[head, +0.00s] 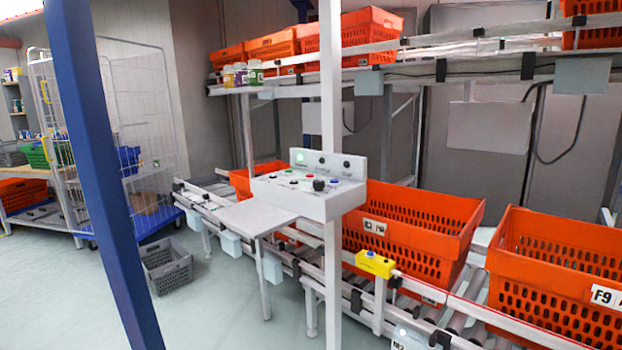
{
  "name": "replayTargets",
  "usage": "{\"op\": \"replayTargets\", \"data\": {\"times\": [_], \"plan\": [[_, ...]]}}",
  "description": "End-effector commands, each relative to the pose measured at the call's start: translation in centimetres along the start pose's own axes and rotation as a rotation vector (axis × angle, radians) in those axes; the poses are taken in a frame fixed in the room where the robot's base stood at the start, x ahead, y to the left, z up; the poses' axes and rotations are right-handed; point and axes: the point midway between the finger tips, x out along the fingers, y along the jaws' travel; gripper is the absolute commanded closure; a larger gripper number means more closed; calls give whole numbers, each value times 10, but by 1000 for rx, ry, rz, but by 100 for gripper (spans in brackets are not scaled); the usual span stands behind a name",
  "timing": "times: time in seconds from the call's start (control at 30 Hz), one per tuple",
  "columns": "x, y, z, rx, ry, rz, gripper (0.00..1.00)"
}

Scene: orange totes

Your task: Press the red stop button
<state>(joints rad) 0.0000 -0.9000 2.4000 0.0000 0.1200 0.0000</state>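A light grey control panel (313,205) is fixed to a white post near the middle of the head view. Its sloped top carries several small coloured buttons and a larger black knob (318,185). Red shows among these small buttons, but they are too small to tell which one is a stop button. A green lamp (300,157) is lit on the panel's raised back. My gripper is not in view, and nothing touches the panel.
A blue post (95,150) stands close on the left. A small grey table (258,217) juts out before the panel. Orange totes (415,215) sit on the roller conveyor, with a yellow box (375,264) on its rail. A grey crate (167,266) stands on otherwise open floor.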

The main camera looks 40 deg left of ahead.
Motion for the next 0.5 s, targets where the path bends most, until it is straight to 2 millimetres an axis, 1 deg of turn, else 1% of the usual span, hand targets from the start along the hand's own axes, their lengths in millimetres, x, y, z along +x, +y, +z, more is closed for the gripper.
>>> {"op": "replayTargets", "data": {"times": [0.33, 0.37, 0.5], "plan": [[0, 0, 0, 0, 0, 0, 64], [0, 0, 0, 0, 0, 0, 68], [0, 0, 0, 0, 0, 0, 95]]}}
